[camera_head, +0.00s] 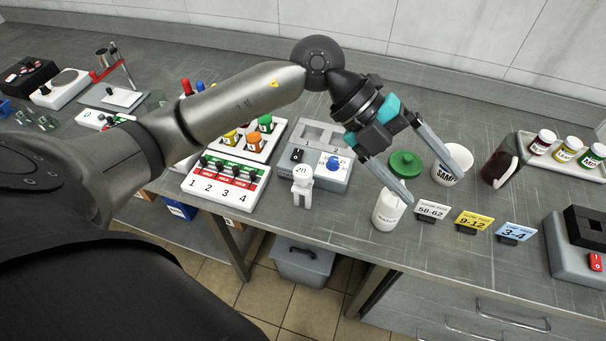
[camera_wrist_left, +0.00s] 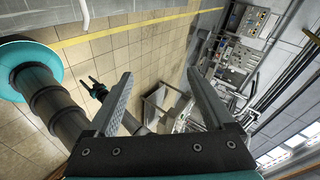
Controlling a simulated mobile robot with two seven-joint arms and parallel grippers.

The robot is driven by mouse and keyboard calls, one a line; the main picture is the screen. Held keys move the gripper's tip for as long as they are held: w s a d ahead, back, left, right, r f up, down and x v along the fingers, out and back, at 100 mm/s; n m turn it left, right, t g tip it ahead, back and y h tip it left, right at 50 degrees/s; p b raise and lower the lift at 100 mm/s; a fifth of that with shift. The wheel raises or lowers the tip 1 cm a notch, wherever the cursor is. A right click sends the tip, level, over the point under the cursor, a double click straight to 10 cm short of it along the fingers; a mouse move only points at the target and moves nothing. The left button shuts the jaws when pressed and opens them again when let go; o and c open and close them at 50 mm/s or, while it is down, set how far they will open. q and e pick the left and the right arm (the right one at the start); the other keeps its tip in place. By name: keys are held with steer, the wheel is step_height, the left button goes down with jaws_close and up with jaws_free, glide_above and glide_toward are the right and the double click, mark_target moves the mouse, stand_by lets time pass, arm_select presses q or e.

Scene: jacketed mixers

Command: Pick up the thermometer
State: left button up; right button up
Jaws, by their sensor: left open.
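My left gripper (camera_head: 436,188) reaches over the bench from the left, with its two fingers spread wide and nothing visible between them. Its open fingers also show in the left wrist view (camera_wrist_left: 158,73). A small white upright thing with a display reading like "20" (camera_head: 302,186) stands at the front of the grey box, left of the gripper. It may be the thermometer, but I cannot tell for sure. No other thermometer is plain to see. My right gripper (camera_wrist_left: 95,87) shows small and dark in the left wrist view, its prongs apart.
Close to the left fingers are a white jar (camera_head: 388,211), a green lid (camera_head: 405,164) and a white sample cup (camera_head: 455,166). Label cards (camera_head: 432,211) stand in front. A dark jug (camera_head: 499,166) is at right. A numbered switch panel (camera_head: 226,187) is left.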

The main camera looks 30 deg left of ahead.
arm_select(q)
steer(key=w+a+f+n+y, duration=0.1)
steer(key=w+a+f+y, duration=0.15)
steer(key=a+y, duration=0.45)
steer(key=n+y, duration=0.3)
steer(key=y, duration=0.1)
glide_toward(303, 171)
steer(key=f, duration=1.1)
steer(key=shift+w+f, duration=0.2)
steer(key=shift+f, duration=0.2)
steer(key=shift+c, duration=0.3)
jaws_close()
